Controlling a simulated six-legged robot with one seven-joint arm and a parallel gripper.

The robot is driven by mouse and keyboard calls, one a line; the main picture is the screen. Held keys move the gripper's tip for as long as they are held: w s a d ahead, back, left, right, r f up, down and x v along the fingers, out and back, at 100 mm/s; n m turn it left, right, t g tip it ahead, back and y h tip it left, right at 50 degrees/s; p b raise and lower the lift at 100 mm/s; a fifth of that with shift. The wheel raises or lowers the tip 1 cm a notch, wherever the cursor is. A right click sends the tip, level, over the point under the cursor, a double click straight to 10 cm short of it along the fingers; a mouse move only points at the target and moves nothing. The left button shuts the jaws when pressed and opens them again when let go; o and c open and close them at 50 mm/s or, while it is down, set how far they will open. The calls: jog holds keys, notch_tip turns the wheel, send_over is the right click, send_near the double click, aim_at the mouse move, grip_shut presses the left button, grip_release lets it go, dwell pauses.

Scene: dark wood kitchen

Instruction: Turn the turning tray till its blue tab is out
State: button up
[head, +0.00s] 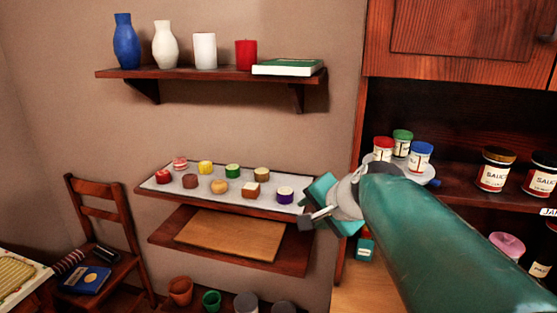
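The turning tray (376,157) is a pale round tray in the cupboard at the right, partly hidden behind my arm. Small jars stand on it: one with a red lid (383,143), one with a green lid (402,135) and one with a blue lid (422,149). A blue piece that looks like the tab (434,183) shows at the tray's right edge, just above my arm. My gripper (310,219) is left of and below the tray, apart from it, in front of the right end of the wall shelf. Its finger gap is not clear.
A white board (170,184) with several small cakes lies on the wall shelf beside my gripper. Sauce jars (495,170) stand right of the tray. A cupboard door (460,40) hangs above. A pink-lidded jar (507,246) stands lower right.

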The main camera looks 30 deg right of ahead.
jog(key=s+a+f+n+g+y, duration=0.15)
jog(key=s+a+f+n, duration=0.3)
jog(key=a+n, duration=0.5)
jog(key=s+a+f+n+g, duration=0.3)
jog(key=a+f+n, duration=0.25)
jog(key=a, duration=0.65)
jog(key=w+d+r+m, duration=0.8)
jog(key=d+r+m, duration=0.1)
jog(key=d+m, duration=0.25)
notch_tip(320, 180, up, 7)
jog(key=m+t, duration=0.3)
jog(key=m, duration=1.7)
send_over(434, 180)
jog(key=a, duration=0.7)
jog(key=s+d+m, duration=0.1)
jog(key=s+d, duration=0.1)
jog(key=s+d+m, duration=0.1)
jog(key=s+d, duration=0.1)
jog(key=s, duration=0.1)
jog(key=s+d+r+m+t, duration=0.1)
jog(key=s+d, duration=0.1)
jog(key=d, duration=0.1)
jog(key=shift+s+d+m, duration=0.1)
jog(key=shift+s+m, duration=0.05)
jog(key=shift+m, duration=0.2)
jog(key=x, duration=0.7)
jog(key=shift+f, duration=0.2)
